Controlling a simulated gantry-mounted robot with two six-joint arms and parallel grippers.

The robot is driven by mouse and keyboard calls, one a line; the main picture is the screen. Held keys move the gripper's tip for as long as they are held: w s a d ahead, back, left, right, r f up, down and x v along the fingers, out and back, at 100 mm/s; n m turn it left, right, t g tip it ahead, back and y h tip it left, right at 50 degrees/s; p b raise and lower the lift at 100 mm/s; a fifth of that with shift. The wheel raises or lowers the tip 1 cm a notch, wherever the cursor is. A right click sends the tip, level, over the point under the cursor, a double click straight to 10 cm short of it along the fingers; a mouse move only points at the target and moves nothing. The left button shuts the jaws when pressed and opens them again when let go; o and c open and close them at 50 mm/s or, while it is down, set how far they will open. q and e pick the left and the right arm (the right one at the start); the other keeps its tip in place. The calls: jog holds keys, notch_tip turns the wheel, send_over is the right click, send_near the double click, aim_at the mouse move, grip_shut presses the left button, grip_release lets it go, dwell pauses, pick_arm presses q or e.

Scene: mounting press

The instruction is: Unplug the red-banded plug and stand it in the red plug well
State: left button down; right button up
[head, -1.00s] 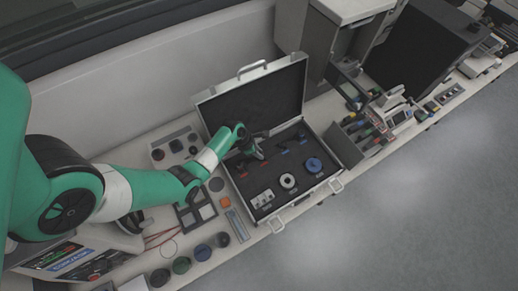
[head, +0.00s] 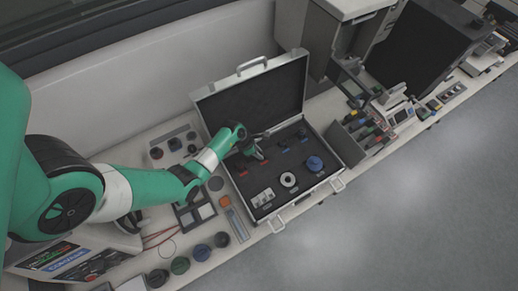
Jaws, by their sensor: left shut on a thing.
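The open case (head: 232,187) lies on the bench, with its dark lid raised at the back. My left gripper (head: 259,155) points down into the left back part of the case, low over the dark insert, beside small red labels. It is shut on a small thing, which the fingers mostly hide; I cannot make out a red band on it. Small dark upright pieces (head: 302,135) stand in the insert to the right of the gripper. I cannot tell which spot is the red plug well. My right gripper is not in view.
In the case are a blue round part (head: 314,163), a white ring (head: 288,180) and a pale block (head: 263,197). Several round pucks (head: 180,265) lie along the bench front at left. A grey machine (head: 350,40) stands behind right.

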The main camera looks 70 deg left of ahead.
pick_arm(q)
jog(key=shift+f, duration=0.3)
jog(key=shift+c, duration=0.4)
grip_release()
jog(key=shift+r, duration=0.15)
notch_tip(320, 180, up, 8)
jog(key=p, duration=0.8)
jog(key=shift+f, duration=0.3)
